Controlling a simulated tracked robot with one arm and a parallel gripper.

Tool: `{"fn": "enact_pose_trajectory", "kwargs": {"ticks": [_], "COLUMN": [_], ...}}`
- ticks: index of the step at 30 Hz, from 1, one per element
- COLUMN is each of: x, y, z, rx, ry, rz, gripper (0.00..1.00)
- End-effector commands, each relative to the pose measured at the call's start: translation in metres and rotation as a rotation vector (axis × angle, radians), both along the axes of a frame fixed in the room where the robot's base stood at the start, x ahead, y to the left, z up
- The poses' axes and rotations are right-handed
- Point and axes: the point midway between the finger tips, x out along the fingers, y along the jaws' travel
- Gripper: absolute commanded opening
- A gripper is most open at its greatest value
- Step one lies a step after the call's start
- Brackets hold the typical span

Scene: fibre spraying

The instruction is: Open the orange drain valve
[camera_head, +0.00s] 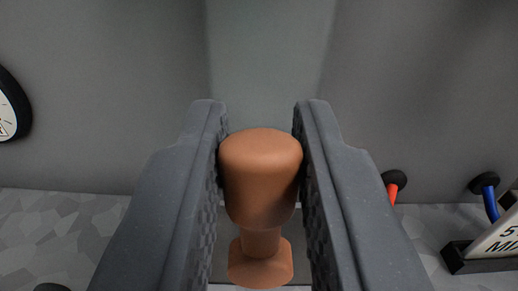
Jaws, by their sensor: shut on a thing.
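The orange drain valve (261,180) is in the middle of the head camera view. Its rounded handle narrows to a thin neck and a wider foot below. My gripper (261,150) has one dark grey finger on each side of the handle and is shut on it. The textured inner pads touch the handle's left and right sides. What the valve's foot is fixed to is mostly hidden behind the handle and fingers.
A round black-rimmed gauge (12,106) is at the left edge. A red lever (393,188) and a blue lever (489,199), both with black knobs, are at the right. A white sign (495,238) in a black stand is at the lower right. A grey wall (110,100) stands behind.

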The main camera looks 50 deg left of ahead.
Motion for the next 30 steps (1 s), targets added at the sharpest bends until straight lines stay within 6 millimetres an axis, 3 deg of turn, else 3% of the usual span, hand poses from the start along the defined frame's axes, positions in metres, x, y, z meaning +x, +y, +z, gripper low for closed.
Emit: {"fn": "enact_pose_trajectory", "kwargs": {"ticks": [20, 21, 23, 30], "x": [0.0004, 0.0004, 0.0007, 0.0016], "y": [0.0000, 0.0001, -0.0001, -0.0012], "z": [-0.0048, -0.0047, -0.0044, -0.0022], "rx": [0.034, 0.034, 0.034, 0.036], "ry": [0.056, 0.056, 0.056, 0.051], "rz": [0.005, 0.005, 0.004, 0.002], "gripper": [0.00, 0.28, 0.42, 0.42]}}
